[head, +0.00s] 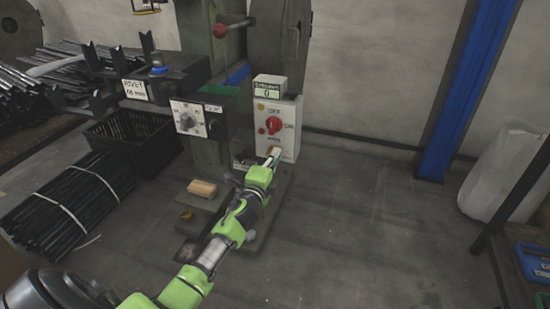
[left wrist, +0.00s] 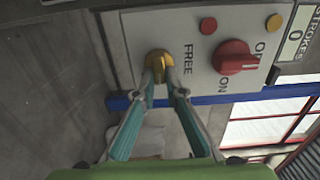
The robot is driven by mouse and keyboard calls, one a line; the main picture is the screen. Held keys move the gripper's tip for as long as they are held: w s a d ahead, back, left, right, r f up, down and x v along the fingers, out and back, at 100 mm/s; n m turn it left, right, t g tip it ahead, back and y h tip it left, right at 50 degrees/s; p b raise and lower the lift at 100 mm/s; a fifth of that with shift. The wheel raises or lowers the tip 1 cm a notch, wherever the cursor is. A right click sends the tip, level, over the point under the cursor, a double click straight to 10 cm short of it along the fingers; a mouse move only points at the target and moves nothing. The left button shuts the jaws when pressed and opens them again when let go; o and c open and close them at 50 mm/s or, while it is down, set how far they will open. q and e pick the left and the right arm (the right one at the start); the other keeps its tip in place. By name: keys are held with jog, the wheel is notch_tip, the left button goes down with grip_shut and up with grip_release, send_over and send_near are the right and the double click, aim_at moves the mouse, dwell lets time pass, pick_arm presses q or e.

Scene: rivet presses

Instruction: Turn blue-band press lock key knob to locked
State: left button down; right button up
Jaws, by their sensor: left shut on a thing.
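The white control box (head: 289,145) stands on the press, with a red rotary switch (head: 273,124) marked OFF and ON. In the left wrist view, a brass-yellow lock key knob (left wrist: 158,63) sits on the box's panel (left wrist: 197,62), next to the word FREE. My left gripper (head: 272,153) reaches the lower part of the box. In the left wrist view, its two fingers (left wrist: 164,84) are shut on the knob, one on each side. The knob is mostly covered by the gripper in the head view. My right gripper is not in view.
A STROKES counter (head: 267,91) reading 0 tops the box. A grey dial panel (head: 188,118) and a RIVET sign (head: 134,89) are to the left. A black crate (head: 133,141) and bundled rods stand farther left. Floor right of the press is clear up to a blue post (head: 462,95).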

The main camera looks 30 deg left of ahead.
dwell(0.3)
pick_arm(q)
jog(key=c, duration=2.1)
grip_release()
jog(key=v, duration=1.2)
jog(key=shift+f, duration=0.1)
